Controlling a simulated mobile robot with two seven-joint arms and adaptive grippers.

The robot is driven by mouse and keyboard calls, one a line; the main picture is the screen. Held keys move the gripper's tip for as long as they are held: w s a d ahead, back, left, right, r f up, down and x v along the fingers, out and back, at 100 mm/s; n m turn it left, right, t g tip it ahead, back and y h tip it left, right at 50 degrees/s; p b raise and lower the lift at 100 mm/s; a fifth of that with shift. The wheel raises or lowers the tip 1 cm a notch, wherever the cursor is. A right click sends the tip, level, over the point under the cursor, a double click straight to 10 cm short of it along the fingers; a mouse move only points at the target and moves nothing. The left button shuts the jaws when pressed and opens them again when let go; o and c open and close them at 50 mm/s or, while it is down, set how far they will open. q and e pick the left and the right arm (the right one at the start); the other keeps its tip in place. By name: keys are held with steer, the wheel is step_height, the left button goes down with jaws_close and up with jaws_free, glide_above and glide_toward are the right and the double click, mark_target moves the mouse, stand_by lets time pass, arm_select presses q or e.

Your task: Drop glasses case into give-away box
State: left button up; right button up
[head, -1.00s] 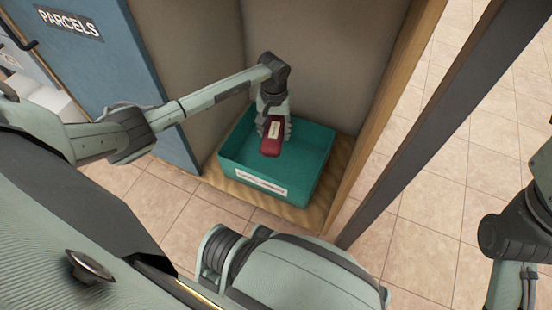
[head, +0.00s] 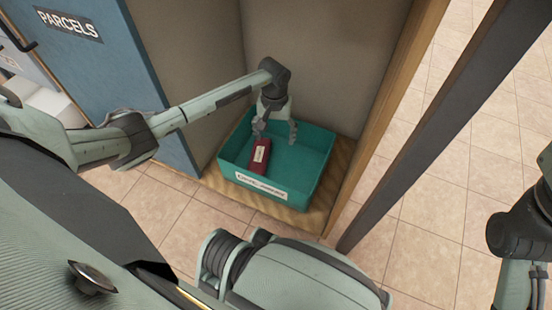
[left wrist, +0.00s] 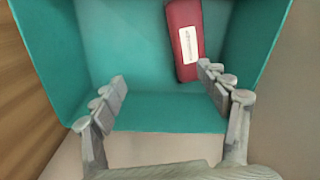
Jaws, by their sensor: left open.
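The dark red glasses case (head: 260,155) with a white label lies inside the teal give-away box (head: 236,174), toward its left side in the head view. In the left wrist view the case (left wrist: 184,40) rests on the box floor, beyond the right finger. My left gripper (head: 276,138) is above the box, pointing down, with its fingers spread and nothing between them. The open fingers also show in the left wrist view (left wrist: 163,92). My right arm shows at the right edge of the head view, but its gripper is out of view.
The box stands on a wooden floor of an open compartment with grey walls (head: 320,60). A blue door marked PARCELS (head: 120,75) is at the left. A wooden edge (head: 390,100) and a dark post (head: 440,120) stand on the right. Tiled floor (head: 425,230) is clear.

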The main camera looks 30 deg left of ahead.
arm_select(q)
step_height(320, 180, up, 12)
stand_by(0.4)
steer(key=shift+f, duration=0.1)
stand_by(0.3)
